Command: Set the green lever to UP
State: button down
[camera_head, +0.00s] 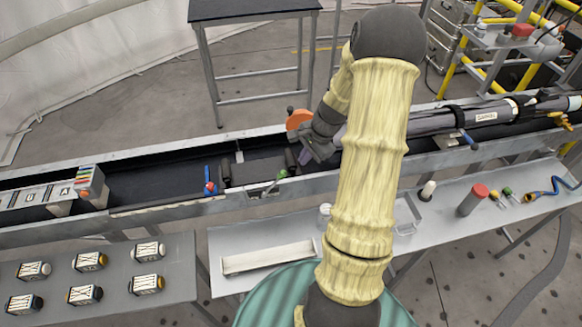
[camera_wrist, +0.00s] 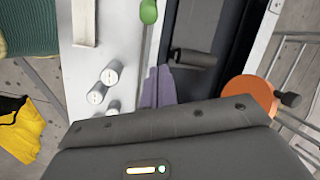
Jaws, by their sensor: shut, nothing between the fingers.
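The green lever (camera_head: 281,174) is on the near wall of the long trough, left of my gripper in the head view. Its short arm slants up to the right to the green knob. In the wrist view the green knob (camera_wrist: 148,12) is at the top edge, beyond my fingertips and apart from them. My gripper (camera_head: 304,158) is at the trough's near edge, just right of the lever. Its purple-grey fingers (camera_wrist: 157,75) are together and empty. No UP mark is readable.
A blue lever (camera_head: 209,186) is on the trough to the left. An orange disc (camera_head: 298,119) sits behind my gripper. A dark tube labelled DARRIEL (camera_head: 440,122) lies to the right. White cylinders (camera_wrist: 98,92) and a white tray (camera_head: 268,258) are on the near bench.

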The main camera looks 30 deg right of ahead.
aim_at(274, 184)
jog(key=p+x, duration=0.1)
jog(key=x, duration=0.4)
jog(key=shift+w+a+f, duration=0.1)
jog(key=shift+a+f, duration=0.05)
jog(key=a+r, duration=0.1)
jog(key=a+r+p, duration=0.1)
jog(key=a, duration=0.1)
jog(key=shift+s+a+p, duration=0.1)
jog(key=shift+s+p, duration=0.2)
jog(key=shift+s, duration=0.1)
